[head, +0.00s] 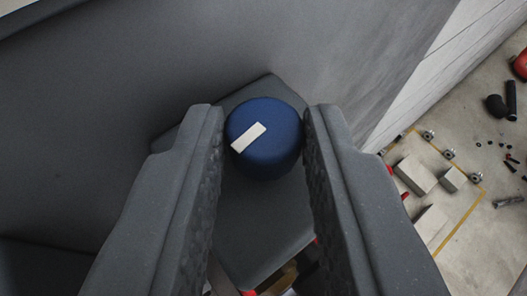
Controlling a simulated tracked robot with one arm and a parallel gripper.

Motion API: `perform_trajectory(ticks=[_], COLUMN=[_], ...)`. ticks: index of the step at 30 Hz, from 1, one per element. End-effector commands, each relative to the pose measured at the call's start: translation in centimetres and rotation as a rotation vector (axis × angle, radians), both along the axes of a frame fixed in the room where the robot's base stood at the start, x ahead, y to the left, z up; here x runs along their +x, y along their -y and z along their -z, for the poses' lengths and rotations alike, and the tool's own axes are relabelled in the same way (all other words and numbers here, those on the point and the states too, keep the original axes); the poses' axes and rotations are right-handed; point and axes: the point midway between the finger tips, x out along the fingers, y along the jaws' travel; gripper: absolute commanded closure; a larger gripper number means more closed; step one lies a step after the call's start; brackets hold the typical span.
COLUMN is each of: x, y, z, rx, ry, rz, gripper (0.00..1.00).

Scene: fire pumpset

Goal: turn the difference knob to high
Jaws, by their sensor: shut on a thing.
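The knob (268,158) is a round blue cylinder with a white bar mark on its face. The mark slants from lower left to upper right. The knob sits on a dark grey plate (262,222) in front of a large grey surface. My gripper (264,125) has one finger on each side of the knob and is shut on it. The knob's face shows between the fingertips; its base is partly hidden. No high or low label is readable.
The large grey surface (130,110) fills the left and top. At the right, well beyond it, lies a concrete floor with pale blocks (415,175), a yellow line, dark loose parts (496,105) and a red object (520,64). A pale wall (425,80) runs along the upper right.

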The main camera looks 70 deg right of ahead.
Motion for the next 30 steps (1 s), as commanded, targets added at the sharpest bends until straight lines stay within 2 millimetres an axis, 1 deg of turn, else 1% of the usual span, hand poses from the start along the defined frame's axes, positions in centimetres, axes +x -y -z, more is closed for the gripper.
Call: perform_trajectory(ticks=[1,2,3,5,6,15,19,23,30], x=[0.4,0.4,0.4,0.4,0.3,-0.1,-0.3,-0.7,-1.8], y=[-0.5,-0.5,-0.5,-0.5,-0.5,-0.3,-1.1,-2.9,-7.4], z=[-0.4,-0.4,-0.4,-0.4,-0.4,-0.3,-0.6,-1.3,-3.4], rx=[-0.007,-0.007,-0.008,-0.007,-0.006,-0.003,-0.003,-0.003,-0.004], ry=[0.009,0.009,0.009,0.007,0.007,0.005,0.005,0.006,0.008], rz=[-0.016,-0.016,-0.016,-0.015,-0.013,-0.006,-0.006,-0.007,-0.007], gripper=[0.99,0.99,0.74,0.57,0.55,0.55,0.55,0.55,0.55])
